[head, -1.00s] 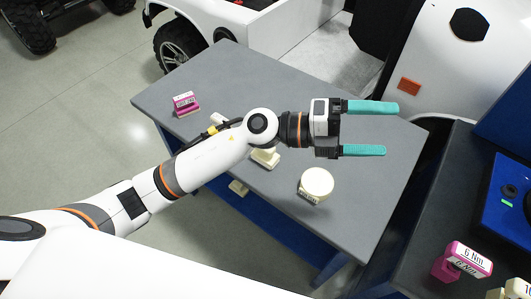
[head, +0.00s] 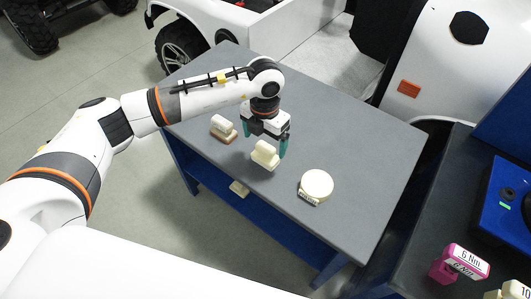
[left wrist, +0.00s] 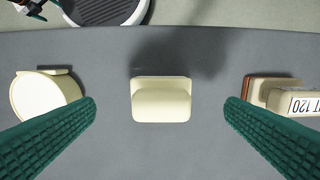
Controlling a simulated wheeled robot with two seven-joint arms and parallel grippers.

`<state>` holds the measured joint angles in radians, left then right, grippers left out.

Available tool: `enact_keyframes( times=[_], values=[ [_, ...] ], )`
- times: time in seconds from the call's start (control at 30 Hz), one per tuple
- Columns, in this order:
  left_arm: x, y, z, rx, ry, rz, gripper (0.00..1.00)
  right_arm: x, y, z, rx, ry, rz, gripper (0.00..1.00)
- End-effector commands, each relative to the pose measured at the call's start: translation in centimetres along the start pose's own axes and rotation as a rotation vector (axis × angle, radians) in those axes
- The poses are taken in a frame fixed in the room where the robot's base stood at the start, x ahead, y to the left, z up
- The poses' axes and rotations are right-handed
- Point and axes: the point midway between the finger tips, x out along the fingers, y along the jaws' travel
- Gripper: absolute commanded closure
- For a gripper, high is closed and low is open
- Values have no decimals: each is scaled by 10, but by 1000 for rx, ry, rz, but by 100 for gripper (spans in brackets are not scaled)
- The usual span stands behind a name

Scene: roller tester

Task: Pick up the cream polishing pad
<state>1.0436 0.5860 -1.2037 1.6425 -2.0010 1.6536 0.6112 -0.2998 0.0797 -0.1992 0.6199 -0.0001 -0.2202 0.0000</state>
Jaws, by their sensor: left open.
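The cream polishing pad (head: 264,157), a pale block with a raised grip, lies on the grey table. My left gripper (head: 265,142) points down over it, open and empty, with teal fingers. In the left wrist view the pad (left wrist: 161,99) sits centred between the two wide-apart fingers (left wrist: 160,108), touching neither. The pad's underside is hidden. My right gripper does not clearly show.
A round cream piece with a label (head: 317,184) lies to the right of the pad. A cream block with a brown base (head: 222,128), labelled 120 in the wrist view (left wrist: 292,99), lies to the left. The table's right part (head: 375,175) is clear.

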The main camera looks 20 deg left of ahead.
Motion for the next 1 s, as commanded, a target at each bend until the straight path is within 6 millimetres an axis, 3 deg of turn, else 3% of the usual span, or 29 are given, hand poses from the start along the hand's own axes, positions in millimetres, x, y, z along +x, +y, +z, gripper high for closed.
enact_keyframes(
  times=[0.27,0.5,0.8,0.87,1.0],
  values=[
    [23,0,-2,1,-2,2,6,-6,0,0,0,0,0,10],
    [58,-1,-5,1,-2,2,6,-12,0,0,-1,1,0,10],
    [64,-2,-6,2,2,2,6,-12,0,0,-1,1,0,10],
    [64,-2,-6,2,2,2,13,-12,0,0,-1,0,0,10],
    [64,-1,-6,2,2,2,36,-12,0,0,-1,0,1,10]
  ],
)
